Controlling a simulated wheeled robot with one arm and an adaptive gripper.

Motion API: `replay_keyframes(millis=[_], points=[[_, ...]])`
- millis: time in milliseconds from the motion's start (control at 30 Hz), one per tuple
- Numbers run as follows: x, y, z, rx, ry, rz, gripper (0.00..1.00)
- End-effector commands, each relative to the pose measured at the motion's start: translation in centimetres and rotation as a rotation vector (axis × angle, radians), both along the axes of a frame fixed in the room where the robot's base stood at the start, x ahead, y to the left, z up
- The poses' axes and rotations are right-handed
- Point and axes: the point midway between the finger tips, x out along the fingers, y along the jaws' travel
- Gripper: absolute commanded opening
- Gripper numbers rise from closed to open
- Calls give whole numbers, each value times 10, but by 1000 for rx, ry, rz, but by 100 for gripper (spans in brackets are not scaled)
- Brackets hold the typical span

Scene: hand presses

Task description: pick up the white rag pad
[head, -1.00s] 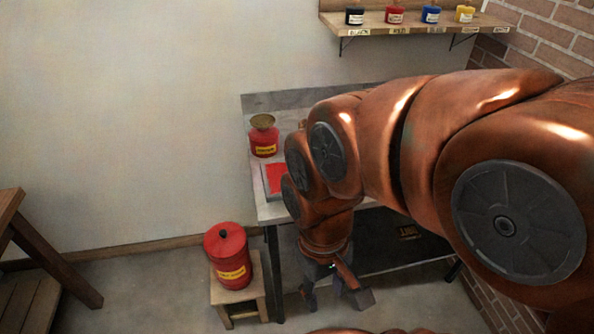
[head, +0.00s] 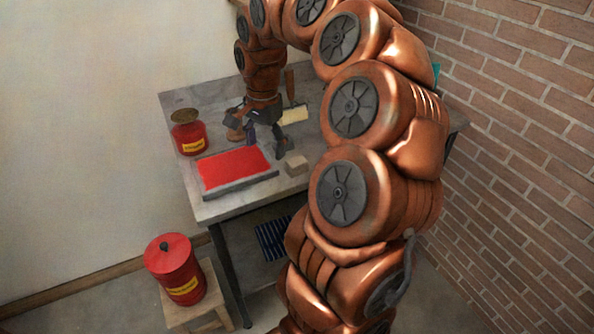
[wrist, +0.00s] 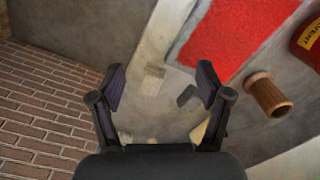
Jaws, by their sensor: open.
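A small pale beige-white block (head: 297,165), which looks like the rag pad, lies flat on the bench just right of the red slab.
The red inked slab (head: 235,168) is close to the gripper, with a red can (head: 189,135) to its left. A wooden cylinder (wrist: 268,95) stands beside the gripper. A cream piece (head: 294,115) lies behind it. A red bin (head: 173,268) stands on a stool.

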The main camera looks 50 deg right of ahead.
Motion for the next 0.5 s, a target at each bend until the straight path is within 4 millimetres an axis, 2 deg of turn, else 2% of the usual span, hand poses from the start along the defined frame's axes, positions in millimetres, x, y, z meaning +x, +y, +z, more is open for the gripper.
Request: replay_keyframes(millis=[33, 100, 200, 333, 500], points=[[3, -23, -13, 2, 5, -98, 77], [5, -49, -21, -3, 5, -216, 77], [2, -77, -32, -7, 15, -346, 77], [-1, -96, -38, -14, 19, -437, 77], [-2, -101, -49, -16, 22, -460, 77]])
